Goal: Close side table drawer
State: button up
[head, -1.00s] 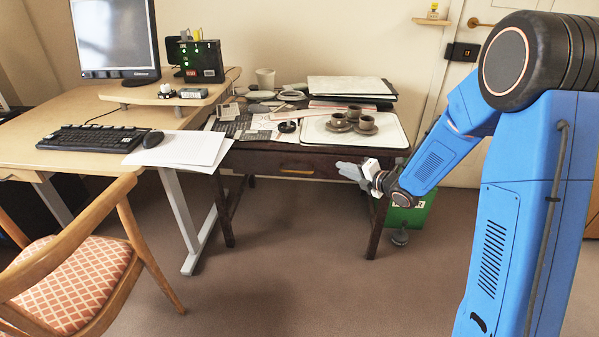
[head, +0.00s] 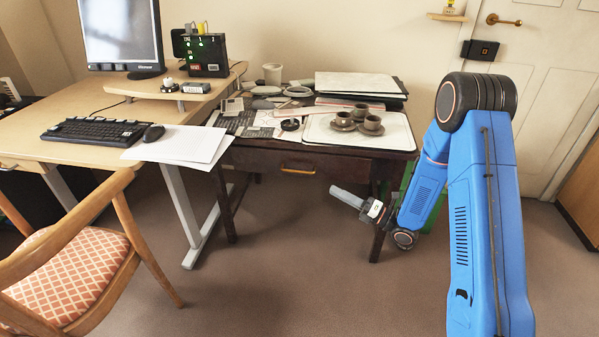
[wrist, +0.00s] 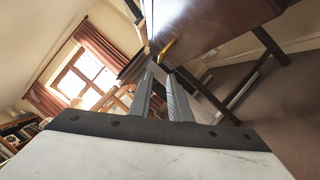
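The side table (head: 262,147) is dark wood and stands against the back wall. Its drawer (head: 262,164) is under the top, with a brass handle (head: 298,171) on the front. How far the drawer stands out is hard to tell in the head view. In the wrist view the handle (wrist: 167,48) shows ahead of my fingers on the brown drawer front (wrist: 210,25). My gripper (head: 334,190) is in front of the table's right part, lower than the handle and to its right. Its two fingers (wrist: 160,76) are apart with nothing between them, and do not appear to touch the drawer.
Cups and a white tray (head: 398,138), folders (head: 355,84) and papers lie on the table. A desk (head: 55,150) with a keyboard stands to the left, and a chair (head: 70,275) is at the front left. The floor before the table is clear.

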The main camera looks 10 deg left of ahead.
aim_at(298, 171)
jog(key=x, duration=1.6)
jog(key=shift+a+r, duration=0.1)
jog(key=shift+a, duration=0.05)
jog(key=shift+c, duration=0.3)
grip_shut()
